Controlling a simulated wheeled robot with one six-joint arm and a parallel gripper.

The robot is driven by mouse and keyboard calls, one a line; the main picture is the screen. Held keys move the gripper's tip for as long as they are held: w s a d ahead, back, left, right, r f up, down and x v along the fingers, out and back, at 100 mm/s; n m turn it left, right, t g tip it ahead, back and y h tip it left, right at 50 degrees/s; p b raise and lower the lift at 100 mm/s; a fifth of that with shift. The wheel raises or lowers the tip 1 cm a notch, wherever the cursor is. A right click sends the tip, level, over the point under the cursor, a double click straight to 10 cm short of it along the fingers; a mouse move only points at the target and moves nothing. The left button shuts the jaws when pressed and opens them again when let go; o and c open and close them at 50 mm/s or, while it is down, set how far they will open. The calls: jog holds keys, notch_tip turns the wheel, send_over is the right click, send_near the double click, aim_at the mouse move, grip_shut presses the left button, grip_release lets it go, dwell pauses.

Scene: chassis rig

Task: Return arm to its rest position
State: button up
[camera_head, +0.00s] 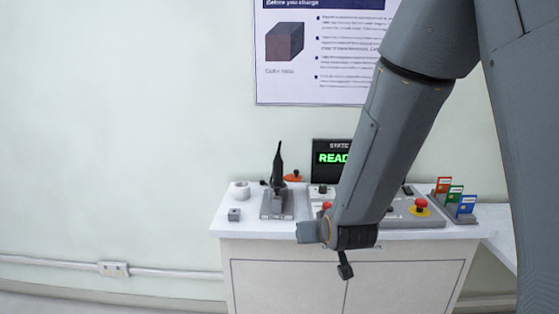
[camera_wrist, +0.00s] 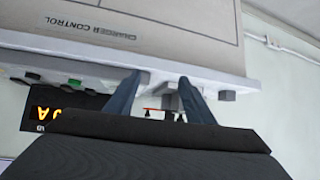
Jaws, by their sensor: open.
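My grey arm comes in from the upper right in the head view and hangs down in front of the console (camera_head: 345,258). My gripper (camera_head: 345,268) is at its lower end, before the cabinet front and below the worktop edge. In the wrist view my gripper (camera_wrist: 162,80) shows two blue-grey fingers spread apart, with nothing held between them. The cabinet panel marked "CHARGER CONTROL" (camera_wrist: 110,28) fills the top of that view, upside down. My forearm hides part of the console top and the screen.
On the worktop stand a black upright device (camera_head: 277,185), a screen (camera_head: 330,160) partly reading "READ", a red button (camera_head: 420,205) and a holder with coloured cards (camera_head: 455,200). A poster (camera_head: 325,60) hangs behind.

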jog(key=s+d+g, duration=0.5)
jog(key=s, duration=0.6)
jog(key=s+d+f+m+g+h, duration=0.1)
jog(key=s+d+g, duration=0.4)
jog(key=s, duration=0.7)
jog(key=shift+s+d+f+m+h, duration=0.15)
jog(key=shift+s+m+h, duration=0.15)
